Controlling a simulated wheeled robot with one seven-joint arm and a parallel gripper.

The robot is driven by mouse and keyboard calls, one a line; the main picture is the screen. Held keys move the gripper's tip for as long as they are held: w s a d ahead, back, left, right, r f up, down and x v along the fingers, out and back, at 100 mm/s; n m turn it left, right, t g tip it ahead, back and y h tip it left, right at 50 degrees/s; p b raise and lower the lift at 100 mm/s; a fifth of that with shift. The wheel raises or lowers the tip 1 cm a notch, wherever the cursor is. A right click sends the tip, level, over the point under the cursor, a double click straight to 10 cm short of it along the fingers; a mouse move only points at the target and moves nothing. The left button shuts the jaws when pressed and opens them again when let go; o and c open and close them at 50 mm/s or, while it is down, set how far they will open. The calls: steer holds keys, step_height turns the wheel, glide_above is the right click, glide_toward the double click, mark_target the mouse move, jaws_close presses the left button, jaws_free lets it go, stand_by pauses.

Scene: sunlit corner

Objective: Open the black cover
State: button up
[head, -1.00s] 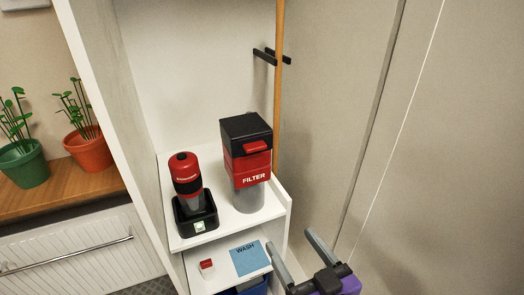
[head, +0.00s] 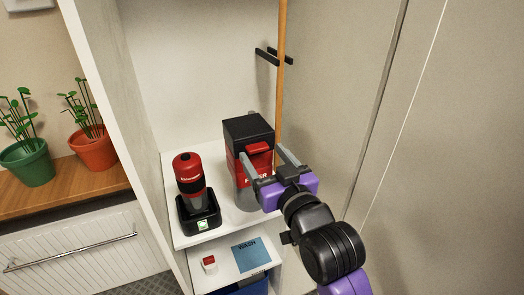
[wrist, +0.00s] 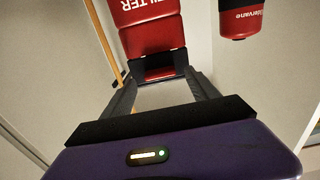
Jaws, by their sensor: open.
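The black cover (head: 248,127) is the square top of a red and grey filter canister (head: 240,170), and it looks closed. A red latch (head: 258,148) sits on its front edge. In the wrist view the black cover (wrist: 150,58) and red latch (wrist: 160,73) appear beyond the fingers, with the upside-down filter label above. My gripper (head: 262,154) is open in front of the canister, its fingers on either side of the latch. Whether they touch it I cannot tell. My gripper hides part of the label and lower canister.
A red and black bottle (head: 189,173) stands in a black dock (head: 198,215) on the same white shelf (head: 225,231), left of the canister. A wooden pole (head: 281,80) rises behind the canister. A blue wash card (head: 251,255) lies on the lower shelf.

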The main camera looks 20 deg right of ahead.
steer(key=shift+w, duration=0.8)
jaws_close()
